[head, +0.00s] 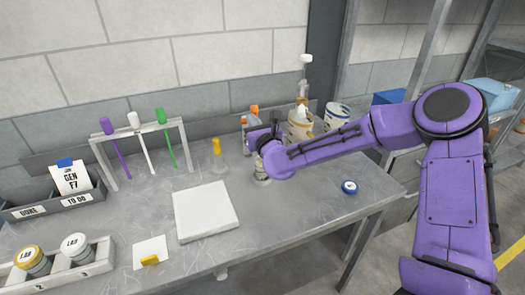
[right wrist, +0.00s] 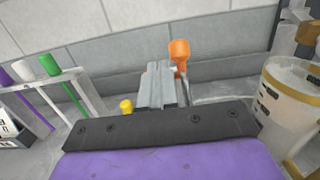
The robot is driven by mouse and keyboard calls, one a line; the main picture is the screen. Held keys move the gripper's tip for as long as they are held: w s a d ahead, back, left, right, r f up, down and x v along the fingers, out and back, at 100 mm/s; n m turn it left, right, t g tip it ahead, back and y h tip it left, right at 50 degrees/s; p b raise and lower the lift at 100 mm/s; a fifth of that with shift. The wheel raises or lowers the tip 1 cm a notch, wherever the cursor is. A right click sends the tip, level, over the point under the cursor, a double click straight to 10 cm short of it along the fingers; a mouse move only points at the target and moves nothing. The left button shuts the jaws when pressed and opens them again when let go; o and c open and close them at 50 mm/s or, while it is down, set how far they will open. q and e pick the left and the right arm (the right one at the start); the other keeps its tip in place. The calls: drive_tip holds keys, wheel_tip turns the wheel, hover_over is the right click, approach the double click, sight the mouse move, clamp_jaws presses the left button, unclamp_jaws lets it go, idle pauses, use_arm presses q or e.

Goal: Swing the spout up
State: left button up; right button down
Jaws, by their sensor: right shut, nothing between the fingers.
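My right gripper (head: 262,136) is over the back of the grey workbench, and its fingers (right wrist: 157,84) point away from the camera in the right wrist view. It is shut and empty. An orange piece (right wrist: 179,54), which may be the spout, shows just beyond the fingertips; I cannot tell whether they touch. In the head view an orange top (head: 254,109) shows behind the gripper, and the gripper hides most of what is below it. A small pale container (head: 261,172) stands partly hidden under the gripper. My left gripper is not in view.
Tubs (head: 300,127) and a white-capped bottle (head: 306,60) stand right of the gripper. A rack (head: 104,165) with coloured sticks, a yellow-topped item (head: 217,147) and a white pad (head: 206,211) are to the left.

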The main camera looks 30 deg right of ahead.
drive_tip(key=w+r, duration=0.2)
drive_tip(key=w+r+b, duration=0.1)
drive_tip(key=shift+w+d+r, duration=0.1)
drive_tip(key=shift+d+r, duration=0.1)
drive_tip(key=shift+d, duration=0.1)
drive_tip(key=shift+w+r, duration=0.25)
drive_tip(key=shift+r, duration=0.05)
drive_tip(key=shift+s, duration=0.1)
drive_tip(key=shift+f, duration=0.1)
idle(0.6)
drive_tip(key=s+a+f+b, duration=0.2)
drive_tip(key=s+f+b, duration=0.3)
drive_tip(key=s, duration=0.7)
drive_tip(key=b, duration=0.2)
drive_tip(key=shift+b, duration=0.3)
